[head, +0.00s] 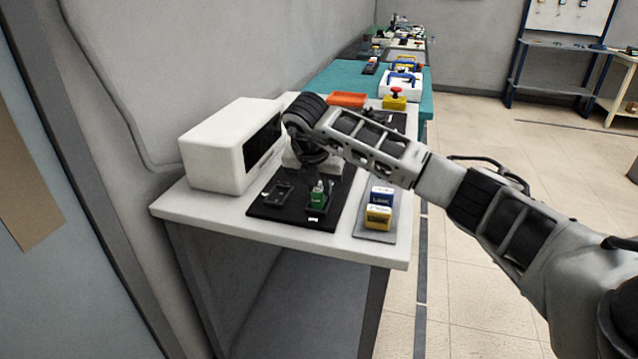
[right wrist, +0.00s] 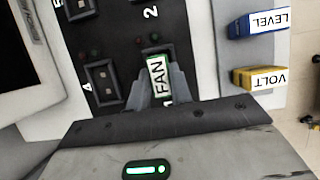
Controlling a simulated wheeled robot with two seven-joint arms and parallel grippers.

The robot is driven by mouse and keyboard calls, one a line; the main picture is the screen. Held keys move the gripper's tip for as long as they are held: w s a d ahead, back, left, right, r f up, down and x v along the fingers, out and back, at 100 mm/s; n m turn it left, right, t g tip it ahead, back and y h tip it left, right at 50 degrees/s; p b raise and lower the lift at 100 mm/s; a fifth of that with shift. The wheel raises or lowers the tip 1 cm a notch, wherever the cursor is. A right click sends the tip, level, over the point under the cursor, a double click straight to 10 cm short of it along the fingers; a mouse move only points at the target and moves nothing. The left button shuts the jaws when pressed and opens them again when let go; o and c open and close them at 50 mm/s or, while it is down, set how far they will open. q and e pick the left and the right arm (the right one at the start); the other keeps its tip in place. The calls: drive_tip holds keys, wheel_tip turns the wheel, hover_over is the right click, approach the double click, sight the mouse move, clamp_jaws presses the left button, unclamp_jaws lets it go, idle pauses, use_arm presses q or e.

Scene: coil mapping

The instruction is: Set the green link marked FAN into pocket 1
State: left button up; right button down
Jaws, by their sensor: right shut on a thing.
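The green link marked FAN (right wrist: 157,78) is between the fingers of my right gripper (right wrist: 160,85), which is shut on it. It sits over or in pocket 1 (right wrist: 155,50) of the black board; the fingers and link hide most of that pocket, so I cannot tell how deep it is. In the head view the green link (head: 318,197) stands upright at the near end of the board, just below my right gripper (head: 317,184). My left gripper is not in view.
The black board (head: 262,212) has an empty-looking pocket 4 (right wrist: 101,82) to the left. Blue LEVEL (right wrist: 258,22) and yellow VOLT (right wrist: 260,77) links lie on a grey tray (head: 374,235) to the right. A white box (head: 215,155) stands left of the board.

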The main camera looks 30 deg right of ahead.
drive_tip(key=shift+f, duration=0.25)
drive_tip(key=c, duration=1.3)
unclamp_jaws()
drive_tip(key=shift+r, duration=0.1)
drive_tip(key=shift+o, duration=0.2)
